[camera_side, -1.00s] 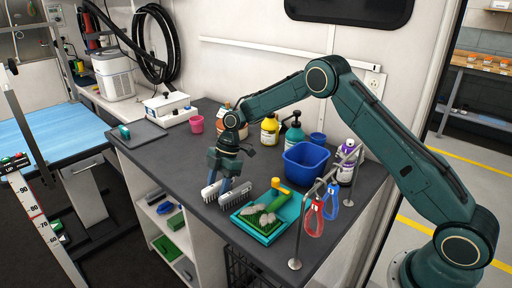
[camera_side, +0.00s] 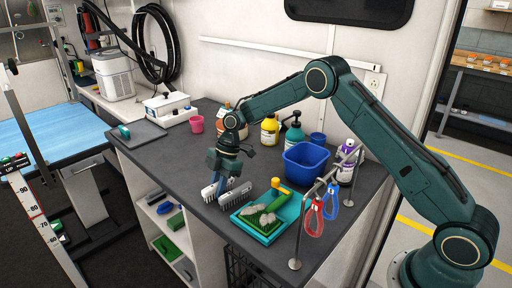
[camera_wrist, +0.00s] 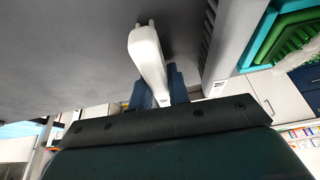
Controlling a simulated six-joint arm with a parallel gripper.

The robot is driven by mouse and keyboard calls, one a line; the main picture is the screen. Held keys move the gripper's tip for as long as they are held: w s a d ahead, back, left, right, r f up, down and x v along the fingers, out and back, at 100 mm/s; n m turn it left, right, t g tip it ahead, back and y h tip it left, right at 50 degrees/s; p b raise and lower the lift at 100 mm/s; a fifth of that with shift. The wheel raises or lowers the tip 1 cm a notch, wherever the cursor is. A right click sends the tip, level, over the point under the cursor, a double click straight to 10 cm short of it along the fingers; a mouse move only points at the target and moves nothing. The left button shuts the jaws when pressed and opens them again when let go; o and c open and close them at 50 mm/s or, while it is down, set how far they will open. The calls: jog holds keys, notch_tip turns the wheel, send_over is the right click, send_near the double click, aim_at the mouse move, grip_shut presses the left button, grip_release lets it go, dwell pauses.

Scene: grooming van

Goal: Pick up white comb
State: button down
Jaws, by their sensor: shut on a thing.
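My gripper (camera_side: 220,184) points down between the two in the side view. In the wrist view the white comb (camera_wrist: 148,62) shows as a pale bar running out from the blue fingers (camera_wrist: 155,92), which are shut on it. The comb appears to be at counter level; I cannot tell whether it touches the surface. The fingers hide part of it.
A teal tray (camera_side: 244,238) with a green brush and grey tufts lies right of the combs.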

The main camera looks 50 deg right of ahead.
jog(key=shift+r, duration=0.15)
jog(key=shift+r, duration=5.1)
jog(key=c, duration=1.8)
grip_release()
jog(key=shift+c, duration=0.2)
grip_shut()
